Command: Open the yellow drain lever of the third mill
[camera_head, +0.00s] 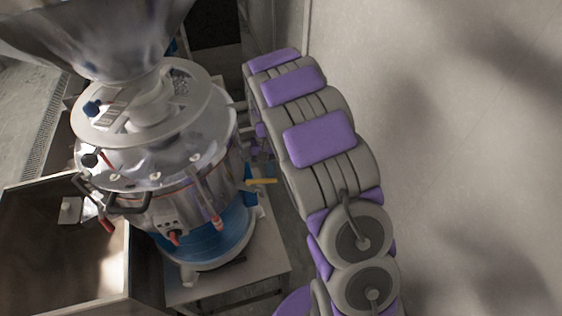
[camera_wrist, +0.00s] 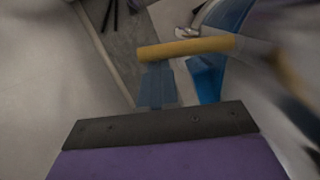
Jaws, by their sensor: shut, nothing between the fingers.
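The mill (camera_head: 160,200) is a shiny metal drum with a blue lower band, at the left of the head view. Its yellow drain lever (camera_head: 262,181) sticks out to the right from a blue fitting low on its side. In the wrist view the yellow lever (camera_wrist: 187,47) lies nearly level across the upper middle, beside the blue fitting (camera_wrist: 206,78). My gripper (camera_wrist: 157,68) is shut and empty, its fingertips just below the left part of the lever in the picture. I cannot tell whether they touch it. In the head view my arm hides the gripper.
A large metal hopper (camera_head: 95,30) hangs over the mill. The mill stands on a pale platform (camera_head: 262,262). A metal bin (camera_head: 70,250) stands at lower left. A plain wall (camera_head: 450,120) fills the right, close beside my arm.

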